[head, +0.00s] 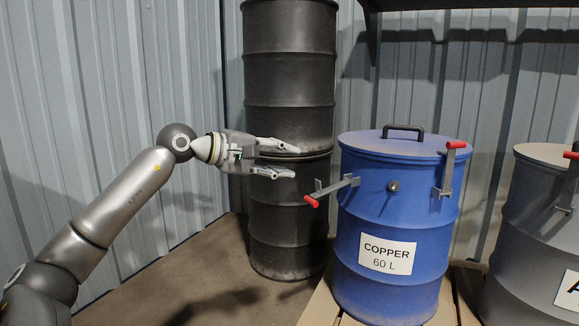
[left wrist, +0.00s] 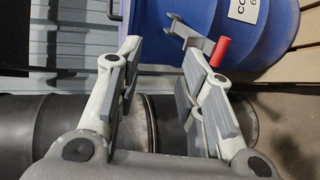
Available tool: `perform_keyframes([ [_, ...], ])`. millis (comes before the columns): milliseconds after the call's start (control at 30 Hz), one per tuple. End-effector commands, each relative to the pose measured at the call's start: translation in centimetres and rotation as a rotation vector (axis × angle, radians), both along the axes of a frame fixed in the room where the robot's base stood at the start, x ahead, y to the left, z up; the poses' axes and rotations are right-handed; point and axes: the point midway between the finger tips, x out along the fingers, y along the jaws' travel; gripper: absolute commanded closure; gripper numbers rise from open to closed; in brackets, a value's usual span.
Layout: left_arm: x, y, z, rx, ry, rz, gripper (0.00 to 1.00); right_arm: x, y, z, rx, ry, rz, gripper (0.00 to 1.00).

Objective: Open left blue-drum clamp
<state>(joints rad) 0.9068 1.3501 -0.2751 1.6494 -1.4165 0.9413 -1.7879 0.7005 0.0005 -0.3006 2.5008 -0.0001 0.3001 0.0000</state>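The blue drum (head: 385,290) with the "COPPER 60 L" label (head: 390,254) stands upright at centre right, its lid on with a black handle (head: 403,131). Its left clamp (head: 334,189) is a metal lever with a red grip (head: 311,201), sticking out to the left of the drum. A right clamp (head: 447,170) with a red tip stands upright against the drum. My left gripper (head: 294,162) is open and empty, left of the left clamp and apart from it. In the left wrist view the clamp's red grip (left wrist: 220,51) shows beyond the right finger. My right gripper is not in view.
Two stacked black drums (head: 290,80) stand behind my left gripper. A grey drum (head: 535,220) with a red-tipped clamp is at the right edge. The blue drum stands on a wooden pallet (head: 322,305). Corrugated metal walls are behind; the floor at lower left is free.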

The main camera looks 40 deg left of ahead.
Motion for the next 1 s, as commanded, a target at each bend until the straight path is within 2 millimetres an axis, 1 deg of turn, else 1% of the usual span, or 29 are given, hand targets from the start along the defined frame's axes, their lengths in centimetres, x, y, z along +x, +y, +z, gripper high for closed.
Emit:
perform_keyframes([
  [33, -0.3, 0.2, -0.1, 0.002, 0.0, 0.002, 0.65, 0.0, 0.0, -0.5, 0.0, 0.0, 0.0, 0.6],
  [600, -3.9, 1.7, 0.9, 0.002, -0.001, 0.001, 0.65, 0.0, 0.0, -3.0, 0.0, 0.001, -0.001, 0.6],
  [1000, -6.1, 2.6, 1.6, 0.001, -0.001, 0.001, 0.65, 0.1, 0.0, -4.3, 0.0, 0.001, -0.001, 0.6],
])
